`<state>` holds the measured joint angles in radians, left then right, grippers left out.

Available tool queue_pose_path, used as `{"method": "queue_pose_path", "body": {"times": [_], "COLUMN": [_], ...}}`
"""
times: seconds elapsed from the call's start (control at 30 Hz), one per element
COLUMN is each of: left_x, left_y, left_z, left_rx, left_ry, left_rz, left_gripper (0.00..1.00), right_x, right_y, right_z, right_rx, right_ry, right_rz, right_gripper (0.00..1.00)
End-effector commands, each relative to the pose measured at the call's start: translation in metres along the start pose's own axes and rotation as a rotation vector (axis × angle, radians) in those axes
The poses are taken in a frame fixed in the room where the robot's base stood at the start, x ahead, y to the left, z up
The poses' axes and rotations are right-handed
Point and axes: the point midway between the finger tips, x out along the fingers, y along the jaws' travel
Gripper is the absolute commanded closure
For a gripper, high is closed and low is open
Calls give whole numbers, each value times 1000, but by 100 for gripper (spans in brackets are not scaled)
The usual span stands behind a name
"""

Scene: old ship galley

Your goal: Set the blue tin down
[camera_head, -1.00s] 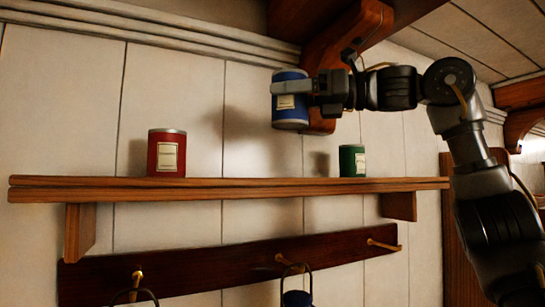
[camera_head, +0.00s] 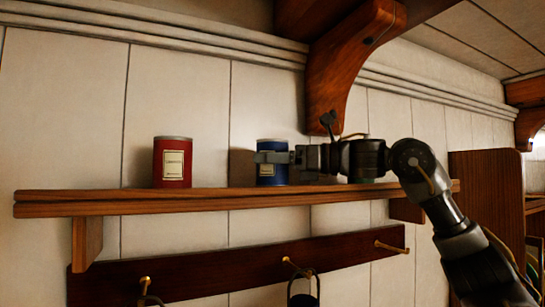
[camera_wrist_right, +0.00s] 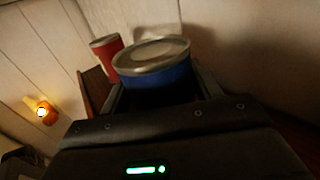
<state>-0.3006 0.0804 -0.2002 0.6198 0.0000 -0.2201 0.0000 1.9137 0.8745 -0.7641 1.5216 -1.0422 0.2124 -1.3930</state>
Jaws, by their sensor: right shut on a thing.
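The blue tin (camera_head: 273,175) has a cream label and stands upright at the shelf (camera_head: 120,203), right of the red tin. Its base looks level with the shelf top; I cannot tell for sure whether it touches. My right gripper (camera_head: 272,158) is shut on the blue tin from the right side. In the right wrist view the blue tin (camera_wrist_right: 155,75) sits between the fingers with its lid showing. My left gripper is not in view.
A red tin (camera_head: 173,163) stands on the shelf to the left, with clear shelf between. A peg rail (camera_head: 220,264) with hanging things runs below. A wooden bracket (camera_head: 340,70) is above.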

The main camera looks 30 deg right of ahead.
Motion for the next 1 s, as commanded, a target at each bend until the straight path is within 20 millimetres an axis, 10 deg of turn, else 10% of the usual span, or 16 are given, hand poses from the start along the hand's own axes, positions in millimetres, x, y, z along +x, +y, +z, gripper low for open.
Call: {"method": "queue_pose_path", "body": {"times": [0.47, 0.5, 0.6, 1.0], "left_x": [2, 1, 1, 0], "left_y": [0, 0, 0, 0], "left_z": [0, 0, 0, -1], "left_rx": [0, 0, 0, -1], "left_ry": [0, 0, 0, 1], "left_rz": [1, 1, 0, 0], "left_gripper": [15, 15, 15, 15], "right_x": [-1, 0, 0, -2], "right_y": [1, 0, 0, 0], "right_z": [-7, -7, -7, -2], "right_rx": [-1, 0, 0, 0], "right_ry": [-4, -1, -1, -2], "right_rz": [1, 0, 0, -1], "right_gripper": [73, 32, 19, 15]}}
